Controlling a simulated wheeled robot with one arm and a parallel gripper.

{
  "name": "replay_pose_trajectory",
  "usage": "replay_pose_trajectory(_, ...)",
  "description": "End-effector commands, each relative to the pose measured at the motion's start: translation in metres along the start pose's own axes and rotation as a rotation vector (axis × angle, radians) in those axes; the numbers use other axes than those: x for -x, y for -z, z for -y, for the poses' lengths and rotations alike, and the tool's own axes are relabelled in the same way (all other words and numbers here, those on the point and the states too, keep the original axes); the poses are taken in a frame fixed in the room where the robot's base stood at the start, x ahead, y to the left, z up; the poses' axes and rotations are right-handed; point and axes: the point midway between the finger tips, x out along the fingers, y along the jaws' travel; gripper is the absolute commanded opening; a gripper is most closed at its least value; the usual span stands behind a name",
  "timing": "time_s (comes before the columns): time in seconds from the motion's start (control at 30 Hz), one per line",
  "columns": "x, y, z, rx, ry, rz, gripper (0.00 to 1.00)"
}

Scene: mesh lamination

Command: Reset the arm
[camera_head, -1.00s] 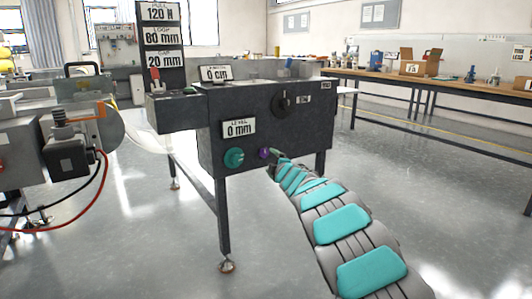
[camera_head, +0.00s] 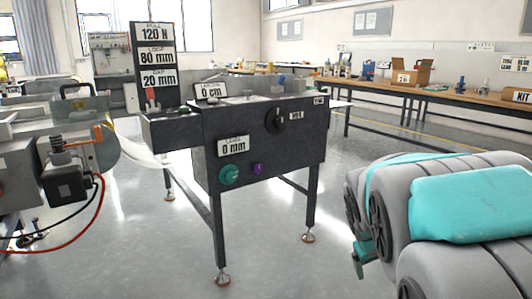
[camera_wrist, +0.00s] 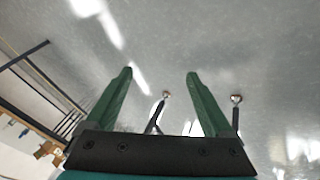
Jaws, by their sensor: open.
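My gripper (camera_wrist: 160,85) shows in the wrist view with its two green fingers apart and nothing between them. Beyond the fingers are the shiny grey floor and two table feet. In the head view my arm is folded at the lower right, and a small green part of the gripper (camera_head: 358,264) shows below it, mostly hidden by the arm. The gripper is apart from the dark machine (camera_head: 262,135), to its right and nearer to me.
The machine has a teal knob (camera_head: 228,175), a purple knob (camera_head: 257,169) and a black dial (camera_head: 275,120). A motor unit with red and black cables (camera_head: 68,170) stands at left. A long workbench (camera_head: 450,96) runs along the right. Floor between is clear.

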Motion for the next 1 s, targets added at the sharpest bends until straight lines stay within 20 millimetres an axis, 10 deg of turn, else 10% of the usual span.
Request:
replay_pose_trajectory(0.3, 0.066, -0.176, 0.092, -0.140, 0.261, 0.337, 0.86)
replay_pose_trajectory(0.5, 0.095, -0.240, 0.128, -0.151, 0.351, 0.477, 0.86)
replay_pose_trajectory(1.0, 0.101, -0.254, 0.135, -0.152, 0.368, 0.508, 0.86)
